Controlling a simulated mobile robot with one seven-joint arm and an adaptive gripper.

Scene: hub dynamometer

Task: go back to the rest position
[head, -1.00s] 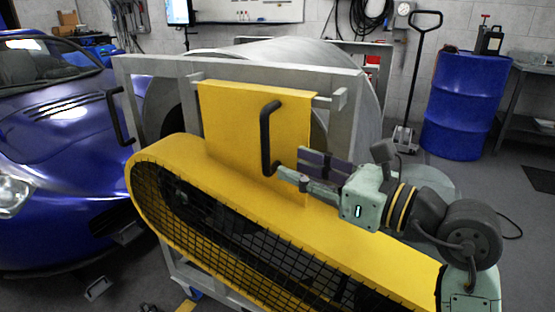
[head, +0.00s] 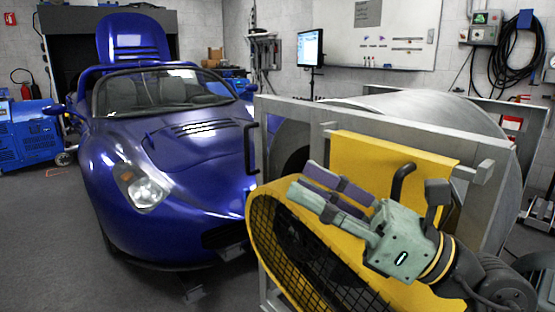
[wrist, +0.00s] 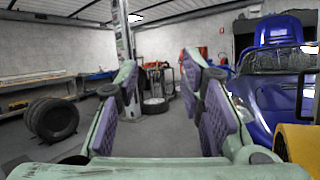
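My gripper (head: 328,193) is in front of the yellow guard (head: 375,153) of the dynamometer in the head view, pointing left. In the wrist view my gripper (wrist: 162,105) shows two purple-padded fingers spread apart with nothing between them. A black handle (head: 401,182) on the guard is partly hidden behind my gripper, and the two are apart as far as I can see. The rest position itself has no visible mark.
A blue car (head: 175,150) stands left of the grey dynamometer frame (head: 300,125). Black mesh (head: 300,255) covers the guard's lower side.

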